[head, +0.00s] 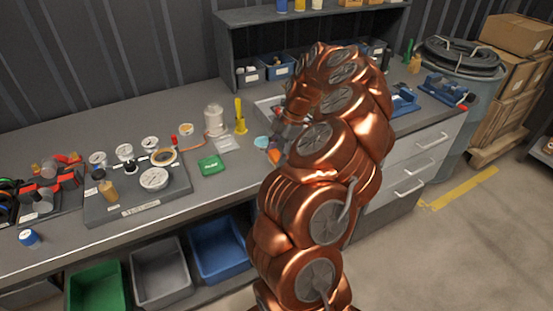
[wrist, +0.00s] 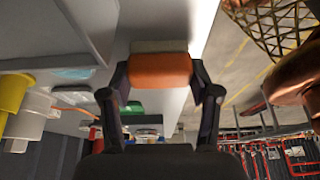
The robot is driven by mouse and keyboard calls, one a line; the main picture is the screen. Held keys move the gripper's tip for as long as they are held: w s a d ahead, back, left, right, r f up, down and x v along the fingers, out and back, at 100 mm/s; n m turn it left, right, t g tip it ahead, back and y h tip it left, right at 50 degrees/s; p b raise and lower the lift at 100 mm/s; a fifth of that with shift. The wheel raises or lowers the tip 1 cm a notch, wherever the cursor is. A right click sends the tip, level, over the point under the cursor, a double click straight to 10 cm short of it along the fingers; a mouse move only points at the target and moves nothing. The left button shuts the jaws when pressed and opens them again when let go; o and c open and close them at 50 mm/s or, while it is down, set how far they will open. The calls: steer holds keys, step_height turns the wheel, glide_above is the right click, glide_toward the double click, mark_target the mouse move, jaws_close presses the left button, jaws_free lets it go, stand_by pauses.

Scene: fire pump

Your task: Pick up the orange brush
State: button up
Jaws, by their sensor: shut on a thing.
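The orange brush (wrist: 160,71) is between the two fingers of my gripper (wrist: 159,79) in the wrist view. The gripper is shut on its orange block, and a grey-brown strip, seemingly the bristles, shows along the far side. In the head view a small orange patch of the brush (head: 274,156) shows just left of my copper arm, over the middle of the workbench. My arm hides most of the gripper there. I cannot tell whether the brush touches the bench top.
On the workbench (head: 60,135), a light-blue item (head: 261,142), a green packet (head: 208,165), a yellow-handled tool (head: 240,118) and a white canister (head: 214,119) are left of the gripper. A gauge board (head: 135,207) is farther left. Bins sit below.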

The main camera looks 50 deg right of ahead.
mark_target(273, 156)
steer(key=shift+r+b, duration=0.8)
steer(key=shift+r, duration=0.8)
steer(key=shift+s+r, duration=0.2)
steer(key=s+a+r+b, duration=0.1)
steer(key=s+b, duration=0.3)
steer(key=s, duration=1.1)
steer(key=shift+s+a+r+b, duration=0.2)
steer(key=shift+a+b, duration=0.15)
steer(key=shift+a, duration=0.35)
